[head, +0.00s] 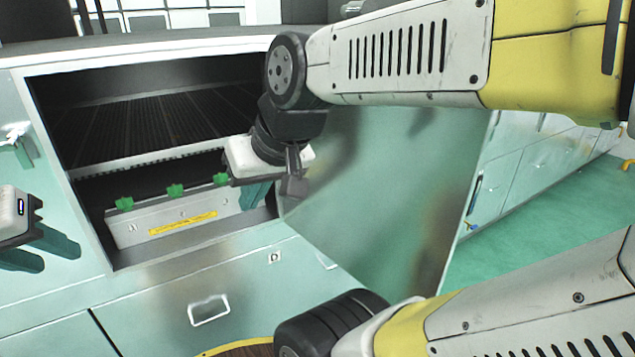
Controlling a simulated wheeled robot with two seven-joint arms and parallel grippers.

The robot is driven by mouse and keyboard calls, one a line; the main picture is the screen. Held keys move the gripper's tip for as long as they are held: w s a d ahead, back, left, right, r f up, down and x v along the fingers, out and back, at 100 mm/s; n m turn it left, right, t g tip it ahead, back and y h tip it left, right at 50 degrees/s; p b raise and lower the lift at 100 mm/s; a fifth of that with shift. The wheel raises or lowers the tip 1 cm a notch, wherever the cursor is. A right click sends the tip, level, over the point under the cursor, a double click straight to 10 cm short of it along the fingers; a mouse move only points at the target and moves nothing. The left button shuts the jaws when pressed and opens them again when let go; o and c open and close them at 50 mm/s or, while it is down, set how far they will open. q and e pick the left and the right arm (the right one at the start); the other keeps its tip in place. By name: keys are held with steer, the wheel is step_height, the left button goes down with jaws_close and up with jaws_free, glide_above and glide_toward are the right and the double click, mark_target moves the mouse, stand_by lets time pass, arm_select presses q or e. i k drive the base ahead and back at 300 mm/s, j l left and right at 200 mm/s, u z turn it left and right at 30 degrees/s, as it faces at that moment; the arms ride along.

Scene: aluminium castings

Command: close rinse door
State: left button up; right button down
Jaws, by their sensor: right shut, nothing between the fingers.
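The rinse door (385,200), a pale green metal panel, stands open to the right of the cabinet opening (92,222). My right arm crosses in front of its upper part. My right gripper (256,196) is at the right side of the opening, close to the door's inner edge. It is shut and empty; whether it touches the door I cannot tell. My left gripper (46,254) is at the left edge of the view, in front of the cabinet front. Its fingers are apart with nothing between them.
Inside the opening are a dark ribbed shelf and a metal bar (150,228) with green knobs and a yellow label. Below is a drawer front with a handle (209,310). More cabinets (530,165) and green floor (550,225) lie to the right.

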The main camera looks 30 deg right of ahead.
mark_target(390, 189)
steer(key=k+l+u, duration=0.15)
steer(key=k+u, duration=0.15)
steer(key=k, duration=0.55)
steer(key=k+l+u, duration=0.1)
steer(key=l, duration=0.25)
steer(key=k+l+u, duration=0.1)
steer(key=k+l, duration=0.2)
steer(key=k+l+u, duration=0.15)
steer(key=l, duration=0.7)
steer(key=k+l+u, duration=0.15)
steer(key=l, duration=0.8)
steer(key=k+l+u, duration=0.15)
steer(key=l, duration=0.3)
steer(key=k+l, duration=0.1)
steer(key=l, duration=0.3)
steer(key=l+u, duration=0.1)
steer(key=u, duration=0.2)
